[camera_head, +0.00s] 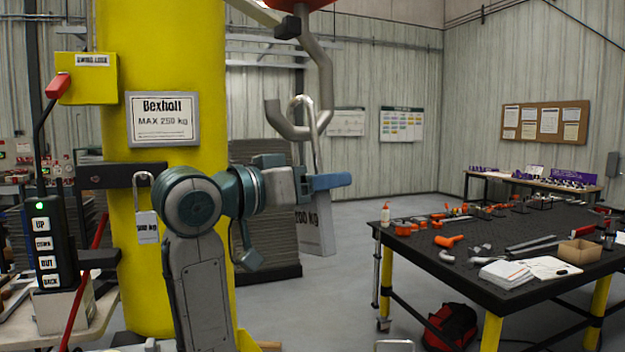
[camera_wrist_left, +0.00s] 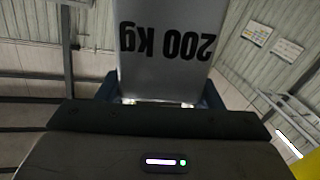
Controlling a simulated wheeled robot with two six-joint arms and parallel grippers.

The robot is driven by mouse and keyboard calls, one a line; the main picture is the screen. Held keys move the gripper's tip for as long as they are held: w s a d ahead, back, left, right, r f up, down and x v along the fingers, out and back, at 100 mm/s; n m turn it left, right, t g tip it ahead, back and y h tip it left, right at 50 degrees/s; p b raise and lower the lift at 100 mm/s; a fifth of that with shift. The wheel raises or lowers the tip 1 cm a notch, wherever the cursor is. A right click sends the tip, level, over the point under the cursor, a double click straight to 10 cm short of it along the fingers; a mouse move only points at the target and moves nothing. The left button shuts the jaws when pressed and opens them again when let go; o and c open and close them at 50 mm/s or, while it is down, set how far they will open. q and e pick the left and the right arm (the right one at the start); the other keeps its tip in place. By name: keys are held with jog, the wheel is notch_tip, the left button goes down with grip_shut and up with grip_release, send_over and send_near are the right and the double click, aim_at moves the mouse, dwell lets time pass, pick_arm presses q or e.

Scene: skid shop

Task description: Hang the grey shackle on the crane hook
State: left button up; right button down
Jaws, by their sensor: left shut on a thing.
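The grey shackle (camera_head: 315,230) has a block marked 200 kg and a thin grey bow on top. My left gripper (camera_head: 325,182) is shut on its block, which hangs upright. In the left wrist view the block (camera_wrist_left: 165,45) shows between the blue fingers, its lettering upside down. The grey crane hook (camera_head: 325,85) hangs below a red part at the top. The bow's top overlaps the hook's opening, above its curved bottom. One leg passes in front of the hook; the other seems to go behind it. I cannot tell whether they touch. My right gripper is not in view.
The yellow crane column (camera_head: 170,60) stands left, with a smaller shackle (camera_head: 147,227) on its dark bracket and a button pendant (camera_head: 45,245) beside it. A black workbench (camera_head: 480,235) with tools stands right. A red bag (camera_head: 450,325) lies under it. Open floor lies between.

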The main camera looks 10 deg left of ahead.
pick_arm(q)
jog(key=shift+w+d+f+b, duration=0.1)
jog(key=shift+f+b, duration=0.3)
jog(key=shift+f, duration=0.35)
jog(key=shift+w+d+f+b, duration=0.1)
jog(key=shift+f+b, duration=0.25)
jog(key=shift+f, duration=0.35)
jog(key=o, duration=0.9)
jog(key=shift+w+f, duration=0.1)
